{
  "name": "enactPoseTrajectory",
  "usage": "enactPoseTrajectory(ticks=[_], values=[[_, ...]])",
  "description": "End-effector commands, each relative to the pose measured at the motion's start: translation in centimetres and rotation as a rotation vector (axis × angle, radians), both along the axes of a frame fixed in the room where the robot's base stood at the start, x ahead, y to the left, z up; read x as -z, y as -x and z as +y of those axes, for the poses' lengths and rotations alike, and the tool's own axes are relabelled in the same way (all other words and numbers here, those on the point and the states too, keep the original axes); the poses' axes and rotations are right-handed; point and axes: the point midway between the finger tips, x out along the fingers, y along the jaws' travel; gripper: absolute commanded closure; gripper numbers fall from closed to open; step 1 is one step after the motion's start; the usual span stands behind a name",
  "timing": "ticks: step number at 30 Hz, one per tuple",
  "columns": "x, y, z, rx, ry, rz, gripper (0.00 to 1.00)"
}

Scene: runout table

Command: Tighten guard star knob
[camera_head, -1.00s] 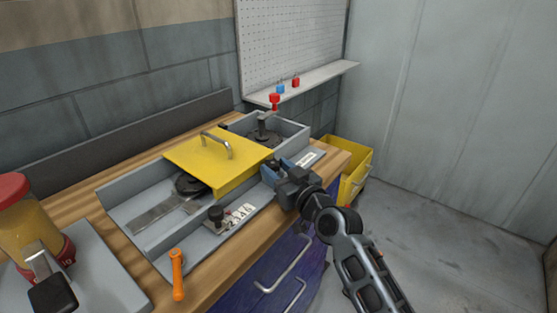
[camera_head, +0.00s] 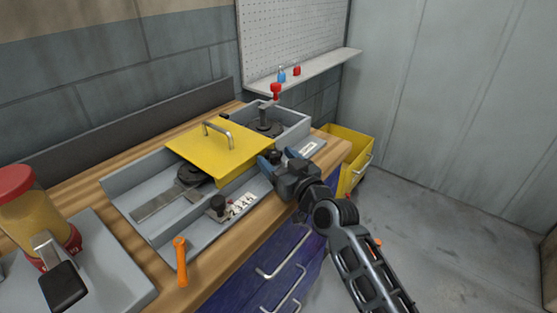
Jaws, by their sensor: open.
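The yellow guard (camera_head: 205,160) with a grey metal handle (camera_head: 217,130) lies across the middle of a grey metal tray-like unit (camera_head: 130,190). My gripper (camera_head: 286,155) is open at the guard's front right corner, its blue-tipped fingers apart. A small dark knob-like shape (camera_head: 276,156) shows between or just behind the fingers; whether it is touched I cannot tell, and its star form is too small to make out. Another black knob (camera_head: 218,203) stands on the front of the unit beside a white number label (camera_head: 242,205), apart from my gripper.
A black post with a red top (camera_head: 275,90) rises in the unit's far compartment. A yellow bin (camera_head: 350,155) stands right of the wooden bench.

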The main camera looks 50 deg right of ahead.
Motion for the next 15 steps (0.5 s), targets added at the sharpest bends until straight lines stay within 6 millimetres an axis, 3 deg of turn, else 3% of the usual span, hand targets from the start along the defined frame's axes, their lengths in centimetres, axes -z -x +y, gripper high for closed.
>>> enactPoseTrajectory(ticks=[8,15], values=[[0.1,0.5,0.2,0.0,0.0,0.001,0.29],[0.3,3.9,1.3,-0.001,0.0,0.002,0.29]])
